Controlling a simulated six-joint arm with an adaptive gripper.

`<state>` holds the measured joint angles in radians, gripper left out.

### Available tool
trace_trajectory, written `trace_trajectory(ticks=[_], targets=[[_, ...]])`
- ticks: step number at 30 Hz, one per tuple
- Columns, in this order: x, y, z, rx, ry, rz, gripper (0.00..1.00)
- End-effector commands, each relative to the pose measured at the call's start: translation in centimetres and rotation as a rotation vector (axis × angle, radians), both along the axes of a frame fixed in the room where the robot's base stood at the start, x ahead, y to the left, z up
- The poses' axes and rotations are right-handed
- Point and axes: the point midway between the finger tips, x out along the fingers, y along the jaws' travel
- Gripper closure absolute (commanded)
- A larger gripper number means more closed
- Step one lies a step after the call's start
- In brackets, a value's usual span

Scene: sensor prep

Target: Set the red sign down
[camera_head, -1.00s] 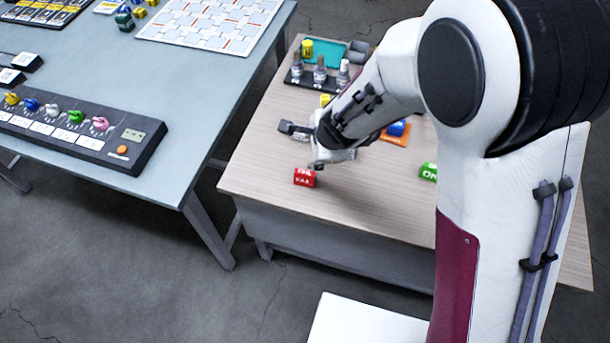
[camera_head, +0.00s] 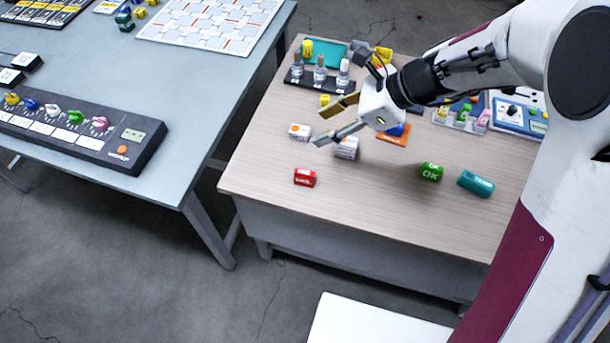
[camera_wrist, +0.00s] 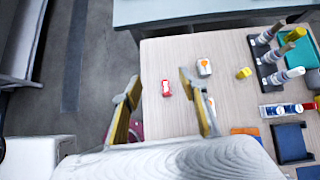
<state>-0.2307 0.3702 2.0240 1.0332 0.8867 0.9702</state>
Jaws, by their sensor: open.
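The red sign (camera_head: 305,178) sits on the wooden table near its front left edge, apart from everything else. In the wrist view the red sign (camera_wrist: 166,88) lies on the table between the lines of my two fingers, ahead of them. My gripper (camera_head: 331,121) is open and empty, raised above the table to the upper right of the sign. Its spread fingers also show in the wrist view (camera_wrist: 160,90).
A green sign (camera_head: 431,172) and a teal sign (camera_head: 476,183) stand to the right. White blocks (camera_head: 300,131) (camera_head: 346,148) lie behind the red sign. A dark rack with bottles (camera_head: 319,78) is farther back. The front middle of the wooden table (camera_head: 360,205) is clear.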

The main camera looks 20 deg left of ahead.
Motion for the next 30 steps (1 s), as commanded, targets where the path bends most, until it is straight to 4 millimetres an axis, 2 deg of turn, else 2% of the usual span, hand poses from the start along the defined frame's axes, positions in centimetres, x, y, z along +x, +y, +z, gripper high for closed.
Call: trace_trajectory(ticks=[5,17,30], targets=[[-0.2,-0.7,1.5,0.036,0.043,-0.007,0.57],[-0.4,-0.7,-4.5,0.036,0.051,-0.007,0.57],[-0.4,-0.7,-14.2,0.034,0.050,-0.007,0.57]])
